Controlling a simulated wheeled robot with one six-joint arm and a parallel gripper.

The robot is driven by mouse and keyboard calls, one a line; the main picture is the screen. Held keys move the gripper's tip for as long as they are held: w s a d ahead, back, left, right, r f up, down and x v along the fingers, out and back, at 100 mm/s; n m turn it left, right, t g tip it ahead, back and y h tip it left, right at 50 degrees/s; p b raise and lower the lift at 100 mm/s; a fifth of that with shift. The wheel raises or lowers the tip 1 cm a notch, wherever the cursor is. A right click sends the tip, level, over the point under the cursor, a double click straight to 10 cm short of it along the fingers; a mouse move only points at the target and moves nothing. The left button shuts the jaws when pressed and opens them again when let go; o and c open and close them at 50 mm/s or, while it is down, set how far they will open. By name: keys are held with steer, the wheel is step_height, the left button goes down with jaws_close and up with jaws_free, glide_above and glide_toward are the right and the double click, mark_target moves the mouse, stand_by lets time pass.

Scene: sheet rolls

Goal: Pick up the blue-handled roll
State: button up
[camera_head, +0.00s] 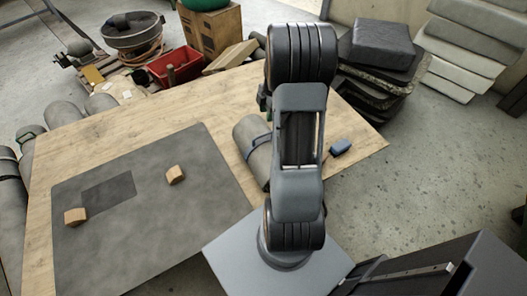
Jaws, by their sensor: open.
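A grey-green roll (250,133) lies on the wooden table (150,112), just left of my arm. A thin dark-blue strap or handle (256,142) shows on it. My arm hides the roll's right side. A small blue block-like piece (340,147) shows on the table just right of my arm; I cannot tell whether it belongs to a roll. My arm rises in the middle of the view, and its end is hidden behind its links, so I cannot make out my gripper or its fingers.
A dark mat (140,235) with two wooden blocks (175,174) (75,216) covers the table's left part. More rolls (65,115) lie beyond the table's left edge. A red bin (174,66), cardboard boxes (211,30) and stacked dark cushions (378,45) stand behind.

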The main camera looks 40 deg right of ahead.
mark_target(264, 134)
steer(key=f, duration=0.4)
steer(key=a+f+p, duration=0.1)
steer(key=f, duration=0.3)
steer(key=a+f+p, duration=0.1)
steer(key=f, duration=0.3)
steer(key=shift+w+f, duration=0.15)
steer(key=shift+f, duration=0.2)
jaws_close()
steer(key=shift+w+d+r, duration=0.1)
steer(key=shift+d+r, duration=0.05)
